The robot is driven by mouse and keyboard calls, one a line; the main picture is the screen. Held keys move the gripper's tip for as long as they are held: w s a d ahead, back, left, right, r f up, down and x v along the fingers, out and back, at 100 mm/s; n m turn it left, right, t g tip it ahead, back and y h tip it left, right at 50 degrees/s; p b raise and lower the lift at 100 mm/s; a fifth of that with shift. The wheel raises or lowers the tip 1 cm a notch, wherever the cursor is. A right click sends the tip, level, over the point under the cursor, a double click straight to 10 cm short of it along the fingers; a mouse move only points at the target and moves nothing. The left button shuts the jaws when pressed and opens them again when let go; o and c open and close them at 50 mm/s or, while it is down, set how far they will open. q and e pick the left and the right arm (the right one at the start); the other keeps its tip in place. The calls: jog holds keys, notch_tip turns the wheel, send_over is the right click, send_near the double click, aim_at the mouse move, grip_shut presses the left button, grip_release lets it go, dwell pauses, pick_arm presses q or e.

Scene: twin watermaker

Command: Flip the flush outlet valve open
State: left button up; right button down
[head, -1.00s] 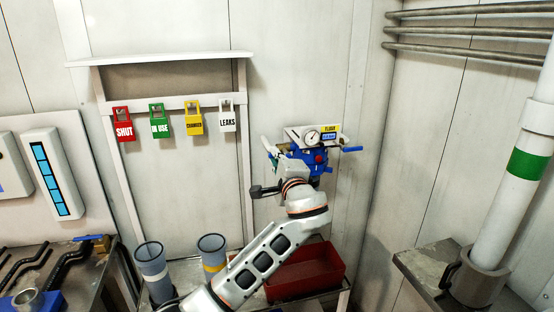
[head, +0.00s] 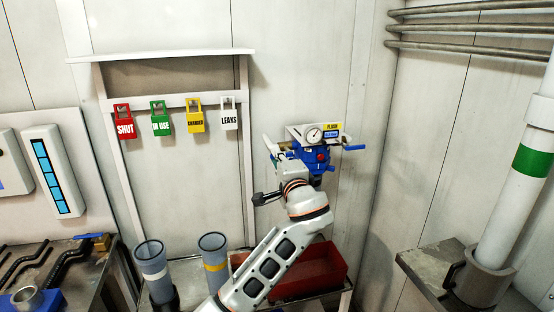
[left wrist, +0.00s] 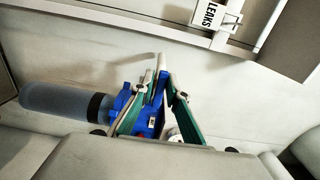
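The flush panel is mounted on the back wall right of centre in the head view, with a round gauge (head: 314,135) and a yellow FLUSH label (head: 332,127). Below is a blue valve body (head: 319,157); a blue handle (head: 354,147) sticks out right. My left gripper (left wrist: 164,85) is at the panel's left side, mostly hidden by my wrist in the head view. In the left wrist view its green-padded fingers stand on both sides of a narrow blue part (left wrist: 160,88). I cannot tell whether they press on it. My right gripper is not in view.
A blue-grey cylinder (left wrist: 60,101) lies beside the fingers in the wrist view. Hanging tags, including LEAKS (head: 229,117), are left of the panel. A red bin (head: 325,279) and two grey tubes (head: 213,256) stand below. A white pipe (head: 520,170) rises at right.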

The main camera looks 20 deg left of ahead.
pick_arm(q)
jog(key=shift+r, duration=0.15)
notch_tip(320, 180, up, 10)
dwell(0.7)
